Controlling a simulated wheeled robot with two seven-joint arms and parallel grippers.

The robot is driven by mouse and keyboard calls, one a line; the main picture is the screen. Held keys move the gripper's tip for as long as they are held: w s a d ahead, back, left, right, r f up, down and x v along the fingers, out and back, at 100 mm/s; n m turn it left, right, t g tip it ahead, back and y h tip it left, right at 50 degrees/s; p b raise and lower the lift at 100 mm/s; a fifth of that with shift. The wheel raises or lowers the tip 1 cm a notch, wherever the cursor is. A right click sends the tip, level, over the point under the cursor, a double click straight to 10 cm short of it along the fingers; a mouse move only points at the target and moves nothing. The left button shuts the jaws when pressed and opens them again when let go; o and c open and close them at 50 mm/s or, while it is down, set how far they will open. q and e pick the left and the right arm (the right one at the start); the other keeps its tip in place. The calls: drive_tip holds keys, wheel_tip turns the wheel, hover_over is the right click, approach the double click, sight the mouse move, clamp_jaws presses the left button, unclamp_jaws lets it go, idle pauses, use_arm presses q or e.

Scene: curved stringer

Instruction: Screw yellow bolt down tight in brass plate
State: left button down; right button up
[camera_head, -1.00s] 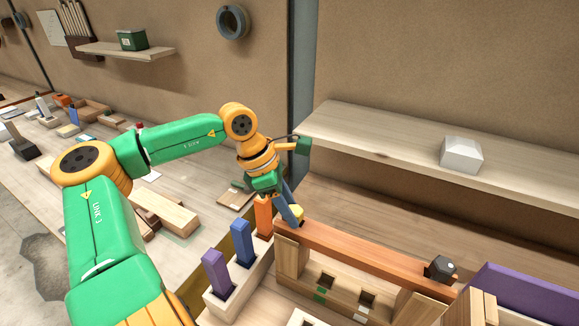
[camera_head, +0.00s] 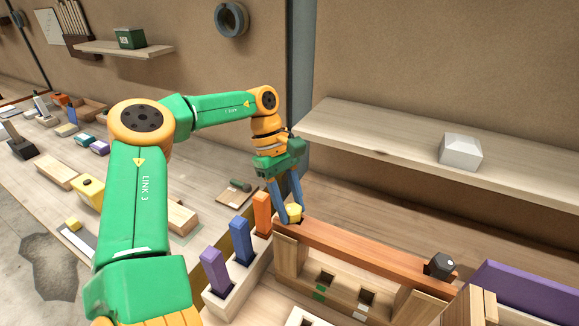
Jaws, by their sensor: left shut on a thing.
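The yellow bolt (camera_head: 294,212) stands at the left end of a reddish-brown beam (camera_head: 350,246). Only its yellow head shows; its shank is hidden. My left gripper (camera_head: 290,217) points down with its two blue-grey fingers on either side of the head, shut on it. I cannot make out a brass plate; the spot under the bolt is hidden by the head and the fingertips. How deep the bolt sits cannot be told. My right gripper is not in view.
A dark bolt-like knob (camera_head: 440,266) sits on the beam's right end. A pale rack (camera_head: 240,287) with orange, blue and purple pegs stands close to the left. A wooden shelf (camera_head: 400,152) with a grey block (camera_head: 460,150) runs behind. A purple panel (camera_head: 530,290) is at right.

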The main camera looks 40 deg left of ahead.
use_arm(q)
drive_tip(key=m, duration=0.1)
drive_tip(key=m+g, duration=0.1)
drive_tip(key=shift+f+m, duration=0.2)
drive_tip(key=shift+m, duration=0.1)
drive_tip(key=shift+d+m+g+y, duration=0.1)
drive_tip(key=shift+m+g+y, duration=0.2)
drive_tip(key=shift+m, duration=0.4)
drive_tip(key=c, duration=0.5)
unclamp_jaws()
drive_tip(key=shift+c, duration=0.2)
drive_tip(key=shift+o, duration=1.3)
drive_tip(key=shift+w+d+f, duration=0.1)
drive_tip(key=shift+w+d, duration=0.05)
drive_tip(key=shift+w, duration=0.1)
drive_tip(key=shift+s, duration=0.15)
